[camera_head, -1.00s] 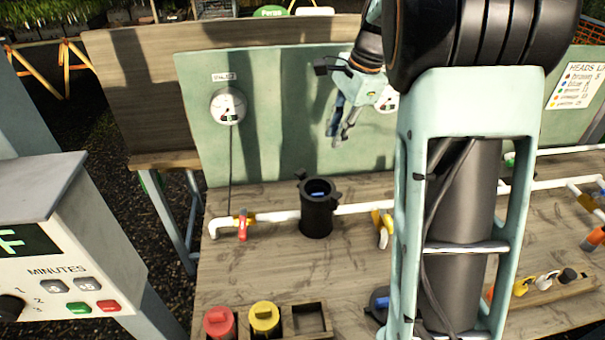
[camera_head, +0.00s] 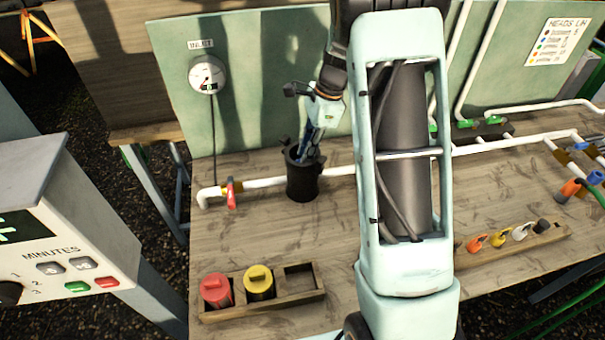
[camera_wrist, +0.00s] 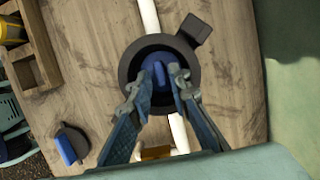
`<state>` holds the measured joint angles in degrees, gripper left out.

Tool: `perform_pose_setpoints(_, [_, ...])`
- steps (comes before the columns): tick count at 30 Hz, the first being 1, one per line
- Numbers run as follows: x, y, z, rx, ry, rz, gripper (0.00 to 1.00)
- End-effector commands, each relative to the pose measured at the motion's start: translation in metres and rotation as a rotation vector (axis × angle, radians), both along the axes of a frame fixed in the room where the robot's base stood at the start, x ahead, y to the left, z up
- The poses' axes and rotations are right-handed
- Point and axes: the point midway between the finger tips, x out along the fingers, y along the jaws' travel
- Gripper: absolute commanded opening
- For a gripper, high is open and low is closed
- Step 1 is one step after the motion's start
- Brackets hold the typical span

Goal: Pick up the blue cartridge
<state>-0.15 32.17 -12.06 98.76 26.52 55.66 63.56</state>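The blue cartridge (camera_wrist: 159,73) sits inside an upright black housing (camera_head: 303,185); only its blue top grip shows, in the wrist view. My gripper (camera_head: 306,152) points down into the housing's open mouth in the head view. In the wrist view my gripper (camera_wrist: 159,88) is open, with one finger on each side of the blue grip. A gap seems to show between fingers and grip; I cannot tell their exact depth. In the head view the cartridge is hidden by the housing and fingers.
A wooden rack (camera_head: 262,310) holds a red cartridge (camera_head: 216,290) and a yellow cartridge (camera_head: 259,281), with one empty slot. White pipe (camera_head: 265,183) with a red-handled valve (camera_head: 230,194) meets the housing. A dark round piece with a blue bar (camera_wrist: 68,147) lies on the bench.

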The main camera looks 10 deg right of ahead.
Motion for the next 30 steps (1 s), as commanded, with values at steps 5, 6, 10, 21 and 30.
perform_pose_setpoints(5, [0.0004,0.0046,-0.0144,-0.001,-0.001,0.002,0.17])
perform_pose_setpoints(6, [0.0004,0.0050,-0.0152,0.000,-0.001,0.002,0.17])
perform_pose_setpoints(10, [0.0005,0.0049,-0.0154,0.000,-0.002,0.001,0.17])
perform_pose_setpoints(21, [0.0006,0.0047,-0.0150,-0.001,-0.002,0.001,0.00])
perform_pose_setpoints(30, [0.0008,0.0046,-0.0141,-0.001,-0.002,0.001,0.00])
